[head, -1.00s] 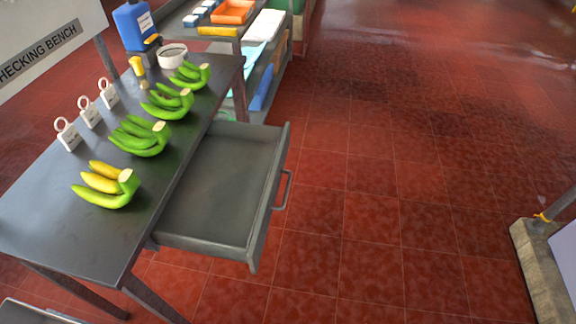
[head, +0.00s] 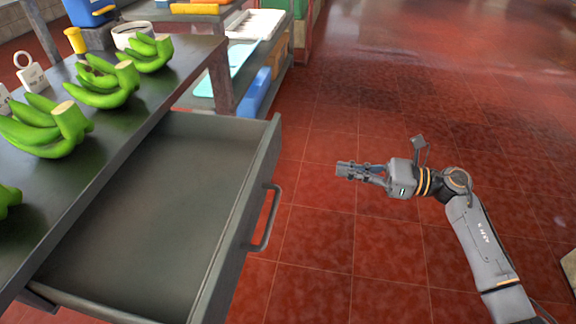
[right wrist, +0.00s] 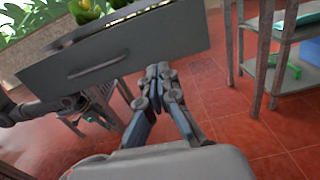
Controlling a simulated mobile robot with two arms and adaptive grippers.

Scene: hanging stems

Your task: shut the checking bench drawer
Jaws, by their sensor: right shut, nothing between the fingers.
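The checking bench drawer (head: 165,200) is pulled well out from the dark bench (head: 75,185) and looks empty. Its bar handle (head: 268,218) is on the front panel, facing right. The panel and handle (right wrist: 98,68) also show in the right wrist view. My right gripper (head: 345,169) is shut and empty, over the floor to the right of the handle and apart from it. In the right wrist view its fingertips (right wrist: 158,70) point toward the drawer front near its right part. My left gripper is outside the head view; dark arm parts show at the left in the right wrist view, its fingers unclear.
Green banana bunches (head: 52,128) stand on the bench top beside tags and a white bowl (head: 130,35). A grey shelf unit (head: 280,75) with a blue item and papers stands behind the drawer. The red tiled floor (head: 400,95) right of the drawer is clear.

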